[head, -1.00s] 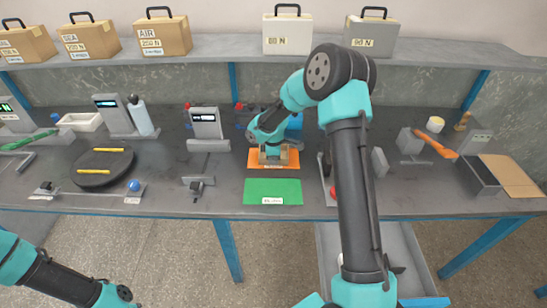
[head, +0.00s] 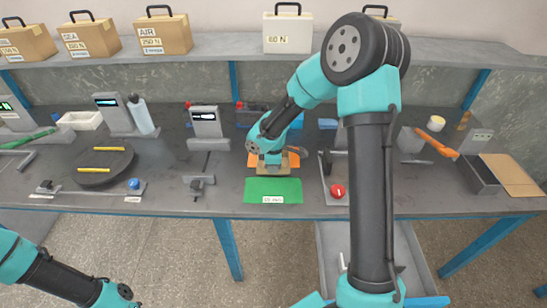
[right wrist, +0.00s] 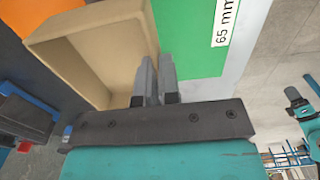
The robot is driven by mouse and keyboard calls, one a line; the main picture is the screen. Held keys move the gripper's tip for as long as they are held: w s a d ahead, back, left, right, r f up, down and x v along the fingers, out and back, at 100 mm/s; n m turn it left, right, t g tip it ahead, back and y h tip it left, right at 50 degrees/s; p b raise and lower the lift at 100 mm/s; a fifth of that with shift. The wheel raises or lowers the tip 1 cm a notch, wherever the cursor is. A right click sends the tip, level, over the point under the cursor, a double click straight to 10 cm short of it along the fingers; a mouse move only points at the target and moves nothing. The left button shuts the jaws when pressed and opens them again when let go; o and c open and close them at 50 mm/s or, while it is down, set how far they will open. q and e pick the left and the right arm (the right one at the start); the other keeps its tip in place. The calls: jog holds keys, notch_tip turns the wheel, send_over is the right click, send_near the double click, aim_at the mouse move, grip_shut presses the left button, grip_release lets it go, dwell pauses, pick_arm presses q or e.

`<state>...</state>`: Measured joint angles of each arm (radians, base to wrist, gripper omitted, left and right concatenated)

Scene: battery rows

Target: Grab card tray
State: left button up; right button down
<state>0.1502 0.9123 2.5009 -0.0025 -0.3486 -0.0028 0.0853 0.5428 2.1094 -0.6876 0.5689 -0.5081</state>
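The tan card tray (head: 273,168) is at the line between the orange mat (head: 255,160) and the green mat (head: 272,190). It also shows in the right wrist view (right wrist: 85,62) as a shallow open box that looks empty. My right gripper (head: 270,152) is over the tray's far side. In the right wrist view its two fingers (right wrist: 155,80) are close together, with a tray wall between them. Whether the tray is off the table I cannot tell. My left arm's end is at the bottom left; its fingers are out of frame.
A stand with a red knob (head: 338,191) is right of the green mat, partly behind my right arm. A grey scale with a display (head: 206,122) stands to the left. A round black plate with yellow strips (head: 103,168) is farther left.

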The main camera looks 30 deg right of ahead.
jog(key=s+a, duration=0.1)
jog(key=s, duration=0.1)
jog(key=s+a, duration=0.1)
jog(key=s, duration=0.1)
jog(key=s+a, duration=0.1)
jog(key=s, duration=0.1)
jog(key=shift+a+r, duration=0.3)
jog(key=shift+a, duration=0.05)
jog(key=shift+w, duration=0.1)
